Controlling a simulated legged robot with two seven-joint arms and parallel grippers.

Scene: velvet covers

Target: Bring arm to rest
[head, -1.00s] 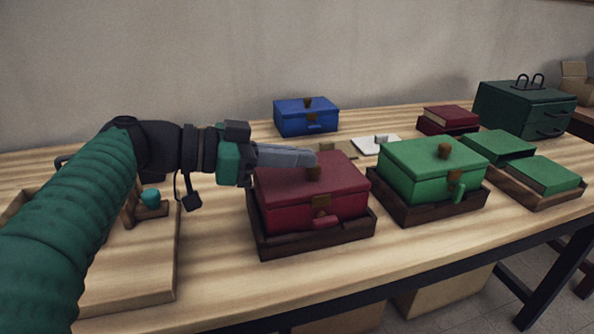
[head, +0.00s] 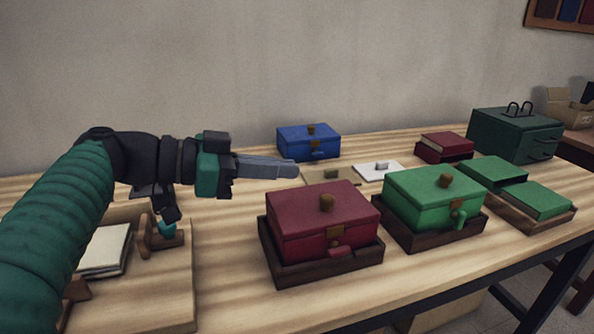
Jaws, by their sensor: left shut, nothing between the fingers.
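My left arm comes in from the left, its forearm in a green ribbed sleeve. My left gripper (head: 292,169) is shut and empty. It is raised over the table (head: 235,280), and in the picture its tip lies just above the back left of the red box (head: 315,225). The tip appears apart from the box. My right gripper is not in the head view.
The red box and a green box (head: 420,203) sit in dark wooden trays. A blue box (head: 309,142) stands behind. A dark green cabinet (head: 512,135) is at the back right. A wooden board (head: 160,300) lies under my arm.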

